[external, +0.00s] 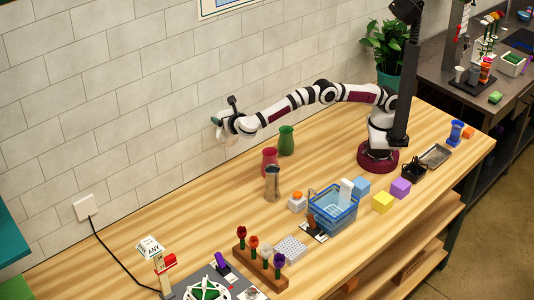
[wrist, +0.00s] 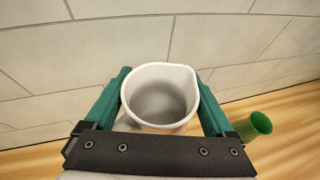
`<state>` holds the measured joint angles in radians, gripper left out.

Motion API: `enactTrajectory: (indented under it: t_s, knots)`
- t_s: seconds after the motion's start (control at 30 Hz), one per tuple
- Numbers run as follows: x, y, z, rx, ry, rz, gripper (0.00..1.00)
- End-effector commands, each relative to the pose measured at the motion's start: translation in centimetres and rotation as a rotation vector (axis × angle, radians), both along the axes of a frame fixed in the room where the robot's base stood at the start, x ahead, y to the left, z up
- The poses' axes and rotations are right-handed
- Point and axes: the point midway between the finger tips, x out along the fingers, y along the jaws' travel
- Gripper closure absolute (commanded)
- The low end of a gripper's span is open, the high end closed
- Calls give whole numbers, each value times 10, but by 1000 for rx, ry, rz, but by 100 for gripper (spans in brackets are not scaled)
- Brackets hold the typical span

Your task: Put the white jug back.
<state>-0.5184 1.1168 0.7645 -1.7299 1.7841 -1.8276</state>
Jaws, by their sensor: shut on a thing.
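The white jug (wrist: 158,97) is between the two green fingers of my gripper (wrist: 162,82) in the wrist view. I look down into its open, empty-looking mouth, and its spout points to the upper right. My gripper is shut on it, with a finger at each side. In the external view my gripper (external: 217,121) is raised above the table, close to the tiled wall. The jug is hard to tell apart from the white wrist there. Its base is hidden in the wrist view.
A green vase (external: 287,141), a red vase (external: 269,162) and a metal pitcher (external: 272,184) stand to the right of my gripper. A blue basket (external: 333,215) and a wooden flower rack (external: 260,271) are nearer the front. The table by the wall at left is mostly clear.

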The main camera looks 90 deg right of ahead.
Motion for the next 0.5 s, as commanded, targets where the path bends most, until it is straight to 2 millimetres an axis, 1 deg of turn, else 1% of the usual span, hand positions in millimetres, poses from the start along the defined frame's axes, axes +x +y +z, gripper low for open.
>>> enactTrajectory:
  t_s: [0.1, 0.27, 0.4, 0.5]
  knots:
    - [15, 8, 9, 1, -1, 134, 100]
    - [35, 23, 13, 3, 2, 349, 100]
    - [47, 42, 9, 4, 4, 551, 100]
    - [48, 56, 1, 4, 9, 697, 100]
